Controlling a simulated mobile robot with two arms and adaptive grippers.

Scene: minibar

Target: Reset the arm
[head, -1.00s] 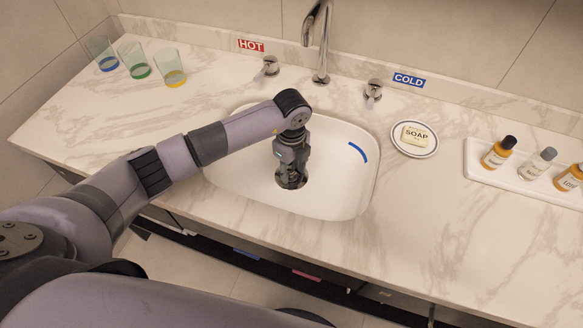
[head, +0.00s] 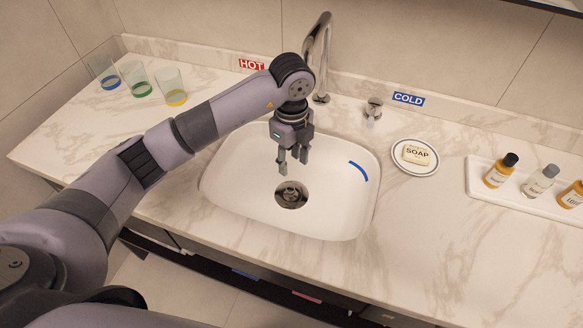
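My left arm reaches in from the left over the white sink basin (head: 335,215). My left gripper (head: 292,168) points down above the basin, a little above and behind the round drain (head: 291,194). Its two fingers stand apart with a gap between them, and nothing shows between them. A blue curved strip (head: 358,171) lies on the right inner wall of the basin, apart from the gripper. My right gripper is not in the picture. The arm hides the hot tap handle.
The faucet (head: 321,60) rises close behind my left wrist. The cold tap handle (head: 374,108), a soap dish (head: 400,164) and a tray of bottles (head: 478,182) stand to the right. Several glasses (head: 136,79) stand at the back left. The front right counter is clear.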

